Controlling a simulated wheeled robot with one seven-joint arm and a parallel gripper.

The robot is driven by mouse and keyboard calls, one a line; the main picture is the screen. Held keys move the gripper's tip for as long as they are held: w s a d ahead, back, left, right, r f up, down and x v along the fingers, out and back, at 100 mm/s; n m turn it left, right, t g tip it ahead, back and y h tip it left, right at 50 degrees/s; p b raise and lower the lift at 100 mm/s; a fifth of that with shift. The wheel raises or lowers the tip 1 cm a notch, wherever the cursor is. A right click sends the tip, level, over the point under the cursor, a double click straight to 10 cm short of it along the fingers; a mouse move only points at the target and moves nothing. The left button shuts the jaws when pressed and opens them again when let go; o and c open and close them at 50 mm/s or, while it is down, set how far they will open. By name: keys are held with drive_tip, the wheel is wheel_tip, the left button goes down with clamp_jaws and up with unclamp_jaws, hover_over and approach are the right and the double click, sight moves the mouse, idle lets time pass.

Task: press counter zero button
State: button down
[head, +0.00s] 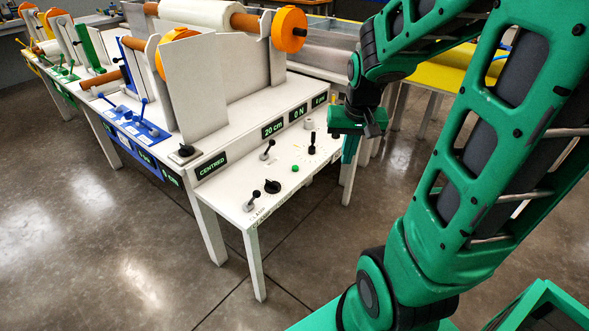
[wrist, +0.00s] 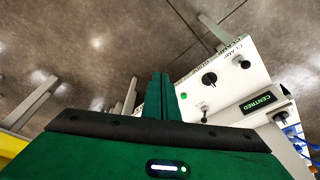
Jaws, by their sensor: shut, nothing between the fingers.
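A white control panel (head: 250,200) juts from the near end of the white machine table. It carries a small round green button (head: 295,168), which also shows in the wrist view (wrist: 183,96). I cannot tell which control is the counter zero button; the small labels are unreadable. My gripper (head: 347,158) is shut and empty, fingers pointing down, at the right end of the panel. It may hide part of that end. In the wrist view the closed fingers (wrist: 160,80) show left of the green button, apart from it.
Displays read "CENTRED" (head: 212,166), "20 cm" (head: 272,129) and "0 N" (head: 298,113). A roller with orange discs (head: 289,29) stands behind. Floor in front is clear.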

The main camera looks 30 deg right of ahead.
drive_tip(key=w+d+f+m+t, duration=0.1)
drive_tip(key=w+f+t, duration=0.2)
drive_tip(key=w, duration=1.1)
drive_tip(key=w+d+f+m+t, duration=0.1)
drive_tip(key=w+f+m+t, duration=0.1)
drive_tip(key=w+f, duration=0.8)
drive_tip(key=w+t, duration=0.1)
drive_tip(key=w, duration=0.4)
drive_tip(key=shift+d+f+t+y, duration=0.25)
drive_tip(key=shift+d+t+y, duration=0.15)
hover_over(297, 171)
drive_tip(key=shift+f, duration=4.4)
drive_tip(key=shift+f, duration=0.1)
drive_tip(key=shift+f, duration=0.25)
drive_tip(key=shift+a+f, duration=0.1)
drive_tip(key=shift+f, duration=0.5)
